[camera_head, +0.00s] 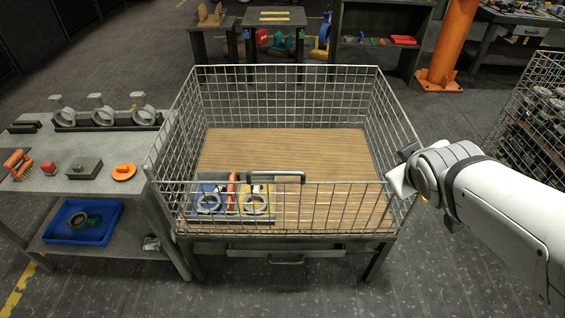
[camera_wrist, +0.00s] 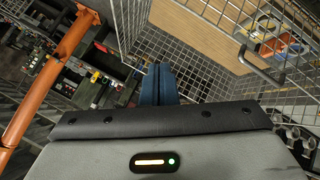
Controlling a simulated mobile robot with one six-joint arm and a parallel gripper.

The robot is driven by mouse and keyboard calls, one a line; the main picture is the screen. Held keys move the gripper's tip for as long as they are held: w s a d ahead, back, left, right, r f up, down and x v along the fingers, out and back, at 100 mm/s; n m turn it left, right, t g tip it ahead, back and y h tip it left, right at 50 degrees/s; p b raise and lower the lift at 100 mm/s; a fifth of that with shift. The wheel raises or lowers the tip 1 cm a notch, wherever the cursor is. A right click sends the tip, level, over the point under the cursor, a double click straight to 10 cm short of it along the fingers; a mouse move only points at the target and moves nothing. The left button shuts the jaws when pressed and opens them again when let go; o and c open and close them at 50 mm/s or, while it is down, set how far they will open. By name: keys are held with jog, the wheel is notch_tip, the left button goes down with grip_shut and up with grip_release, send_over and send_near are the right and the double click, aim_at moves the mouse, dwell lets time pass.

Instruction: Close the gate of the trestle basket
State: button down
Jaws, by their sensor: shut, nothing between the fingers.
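The trestle basket (camera_head: 282,66) is a wire-mesh box with a wooden floor, on a dark metal trestle. Its front mesh panel, the gate (camera_head: 330,205), looks roughly upright and carries a dark bar handle (camera_head: 276,178) at its top edge. I cannot tell whether it is fully home against the side walls. The handle also shows in the wrist view (camera_wrist: 262,66). My gripper (camera_wrist: 160,68) is shut and empty, its blue fingers together by the basket mesh. In the head view my wrist is at the basket's right front corner, and the fingertips are hidden.
Inside the basket, a blue and a yellow tray (camera_head: 256,204) hold ring castings at the front left. A grey bench (camera_head: 60,185) with parts stands close on the left. A mesh crate (camera_head: 535,120) and an orange post (camera_head: 453,45) stand right. Floor in front right is clear.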

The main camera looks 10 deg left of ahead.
jog(key=w+a+f+n+t+y+b, duration=0.25)
jog(key=a+f+n+y+b, duration=0.75)
jog(key=a+f+n+b, duration=0.55)
jog(key=s+a+f+n+g+y+b, duration=0.3)
jog(key=s+a+n+g+y+b, duration=0.15)
jog(key=a+b, duration=0.2)
jog(key=w+a+f+t+p, duration=0.1)
jog(key=w+a+f+p, duration=0.1)
jog(key=w+a, duration=0.7)
jog(key=shift+a+p, duration=0.3)
jog(key=shift+p, duration=0.6)
